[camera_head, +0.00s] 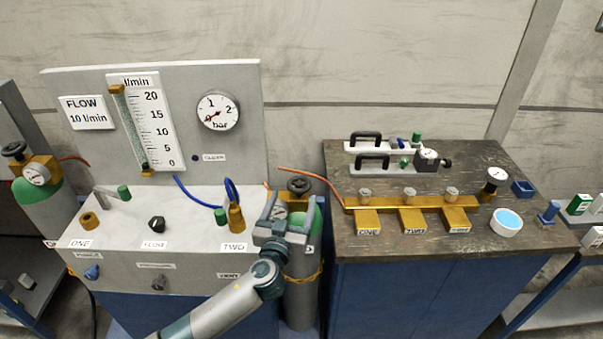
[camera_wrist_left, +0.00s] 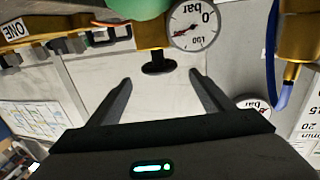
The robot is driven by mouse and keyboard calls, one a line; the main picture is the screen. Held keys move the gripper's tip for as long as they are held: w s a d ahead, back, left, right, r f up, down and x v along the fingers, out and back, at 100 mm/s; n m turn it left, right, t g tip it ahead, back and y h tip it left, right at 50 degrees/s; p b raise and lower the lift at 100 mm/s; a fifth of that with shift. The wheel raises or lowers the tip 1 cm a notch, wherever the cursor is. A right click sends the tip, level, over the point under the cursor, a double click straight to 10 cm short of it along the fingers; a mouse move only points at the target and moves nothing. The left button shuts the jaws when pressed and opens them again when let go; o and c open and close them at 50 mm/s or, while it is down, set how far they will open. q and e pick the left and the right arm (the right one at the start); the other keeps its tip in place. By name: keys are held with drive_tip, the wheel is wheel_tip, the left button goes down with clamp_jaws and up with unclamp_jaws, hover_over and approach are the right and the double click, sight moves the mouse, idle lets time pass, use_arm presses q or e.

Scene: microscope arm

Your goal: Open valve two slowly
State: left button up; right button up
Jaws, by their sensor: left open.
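The grey panel bench (camera_head: 200,262) carries the labels ONE, FLOW and TWO. Above the TWO label (camera_head: 233,247) stand a brass fitting (camera_head: 236,217) and a small green knob (camera_head: 221,216), with a blue hose at the fitting. Right of them is a green-topped cylinder (camera_head: 302,265) with a black handwheel (camera_head: 299,185). My left gripper (camera_head: 277,207) is at this cylinder's top, partly hiding its gauge. In the left wrist view, its open fingers (camera_wrist_left: 161,77) are empty and point toward a black knob (camera_wrist_left: 158,65) on a brass body beside a gauge (camera_wrist_left: 194,25). Contact is not visible.
A dark-topped cabinet (camera_head: 440,238) stands to the right with a brass manifold (camera_head: 410,203) and several labelled blocks. A backboard holds the flow tube (camera_head: 141,122) and a bar gauge (camera_head: 218,110). Another gauged green cylinder (camera_head: 40,194) stands far left. A blue hose (camera_head: 194,192) crosses the bench.

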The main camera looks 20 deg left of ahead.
sight(301, 178)
use_arm(q)
drive_tip(key=w+p, duration=0.1)
drive_tip(key=w, duration=0.5)
drive_tip(key=w+p, duration=0.1)
drive_tip(key=w, duration=0.3)
drive_tip(key=shift+a+p, duration=0.25)
drive_tip(key=shift+p, duration=0.1)
drive_tip(key=shift+w, duration=0.55)
